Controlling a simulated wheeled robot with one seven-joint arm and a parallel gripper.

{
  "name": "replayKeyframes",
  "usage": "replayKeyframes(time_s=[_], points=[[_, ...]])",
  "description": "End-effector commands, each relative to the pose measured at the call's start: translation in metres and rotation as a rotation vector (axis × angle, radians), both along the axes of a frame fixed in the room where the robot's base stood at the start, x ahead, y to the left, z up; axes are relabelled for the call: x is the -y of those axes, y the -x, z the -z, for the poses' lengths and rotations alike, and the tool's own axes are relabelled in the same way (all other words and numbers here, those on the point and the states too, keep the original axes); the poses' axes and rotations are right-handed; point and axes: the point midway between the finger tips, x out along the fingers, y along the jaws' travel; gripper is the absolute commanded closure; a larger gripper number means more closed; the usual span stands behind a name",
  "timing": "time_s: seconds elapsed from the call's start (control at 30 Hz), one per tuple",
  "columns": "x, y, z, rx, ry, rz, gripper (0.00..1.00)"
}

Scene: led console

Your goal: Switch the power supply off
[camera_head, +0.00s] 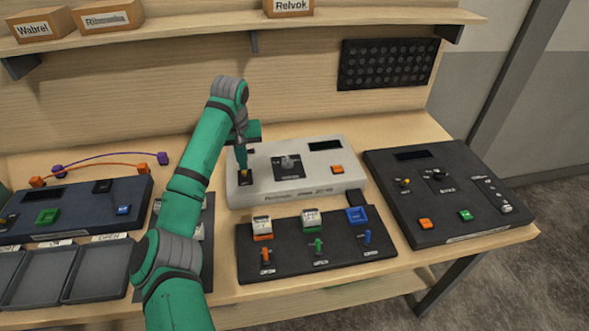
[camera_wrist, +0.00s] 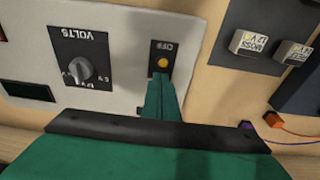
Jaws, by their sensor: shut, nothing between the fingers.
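In the wrist view the yellow switch tip (camera_wrist: 163,62) shows just beyond my fingertips, below a small white label, beside the VOLTS dial (camera_wrist: 80,70). My gripper (camera_head: 241,158) is shut and empty, pointing down over the switch plate. In the wrist view my fingers (camera_wrist: 164,88) nearly meet the switch; I cannot tell whether they touch it.
A black panel (camera_head: 340,258) with several coloured levers lies in front of the power supply. A dark console (camera_head: 470,225) stands right, a blue-grey one (camera_head: 75,228) left with trays (camera_head: 45,275). Orange and purple cables (camera_head: 110,158) lie behind it. A shelf (camera_head: 190,32) runs above.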

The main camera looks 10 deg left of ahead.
Motion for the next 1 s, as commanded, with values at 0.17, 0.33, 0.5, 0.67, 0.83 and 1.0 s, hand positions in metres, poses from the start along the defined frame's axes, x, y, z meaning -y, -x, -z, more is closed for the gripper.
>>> replayKeyframes(time_s=[0.17,0.33,0.5,0.67,0.83,1.0], points=[[0.0,0.0,0.0,0.001,0.0,0.0,1.0],[0.0,-0.001,-0.007,0.002,0.0,0.0,1.0],[0.001,-0.003,-0.019,0.002,0.0,0.002,1.0],[0.001,-0.004,-0.03,0.002,-0.001,0.001,1.0],[-0.001,-0.005,-0.041,0.002,-0.001,0.0,1.0],[-0.001,-0.007,-0.053,0.002,-0.001,0.0,1.0]])
